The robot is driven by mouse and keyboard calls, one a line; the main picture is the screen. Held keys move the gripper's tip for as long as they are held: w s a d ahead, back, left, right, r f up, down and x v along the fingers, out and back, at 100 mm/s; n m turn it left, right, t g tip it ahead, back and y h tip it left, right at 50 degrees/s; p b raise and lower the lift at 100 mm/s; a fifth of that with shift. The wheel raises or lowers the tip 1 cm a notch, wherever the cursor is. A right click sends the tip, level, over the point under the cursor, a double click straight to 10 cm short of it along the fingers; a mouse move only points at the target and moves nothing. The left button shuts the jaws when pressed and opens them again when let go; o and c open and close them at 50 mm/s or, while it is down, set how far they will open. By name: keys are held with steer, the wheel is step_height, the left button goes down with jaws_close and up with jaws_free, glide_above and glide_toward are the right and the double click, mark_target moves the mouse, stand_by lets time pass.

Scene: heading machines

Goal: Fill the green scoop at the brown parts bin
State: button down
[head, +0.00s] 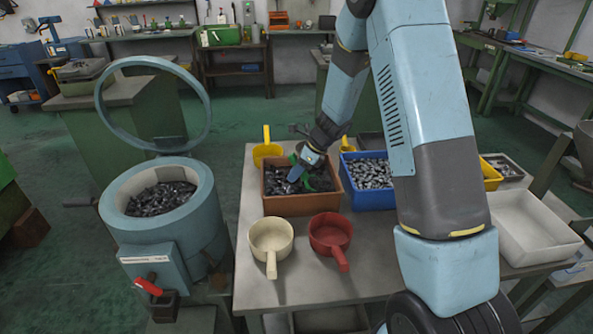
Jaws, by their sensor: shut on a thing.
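The brown parts bin (297,206) stands on the table and holds a heap of dark metal parts. My gripper (298,171) reaches down into this bin from above, near its middle. It is shut on the green scoop (323,181), which shows only in part around my fingers. The scoop is inside the bin at the level of the parts. My gripper hides much of it, so I cannot tell what is in its bowl.
A blue bin (371,198) of lighter parts stands right of the brown bin. A cream scoop (271,240) and a red scoop (331,236) lie in front, a yellow scoop (267,151) behind. A white tray (533,230) is at right. A round machine (160,228) with its lid ring raised stands left.

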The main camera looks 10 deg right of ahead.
mark_target(289, 153)
steer(key=shift+w+a+f+g+h, duration=0.1)
steer(key=shift+a+f+g+h, duration=0.25)
steer(key=shift+h, duration=0.55)
steer(key=shift+w+a+r+g+h, duration=0.1)
steer(key=shift+a+r+g+h, duration=0.2)
steer(key=shift+r, duration=1.55)
steer(key=shift+w+a+r+h, duration=0.15)
steer(key=shift+r+h, duration=0.2)
steer(key=shift+r, duration=1.5)
steer(key=shift+w+a+r+g+h, duration=0.1)
steer(key=shift+a+r+g+h, duration=0.2)
steer(key=shift+r, duration=1.55)
steer(key=shift+d, duration=0.1)
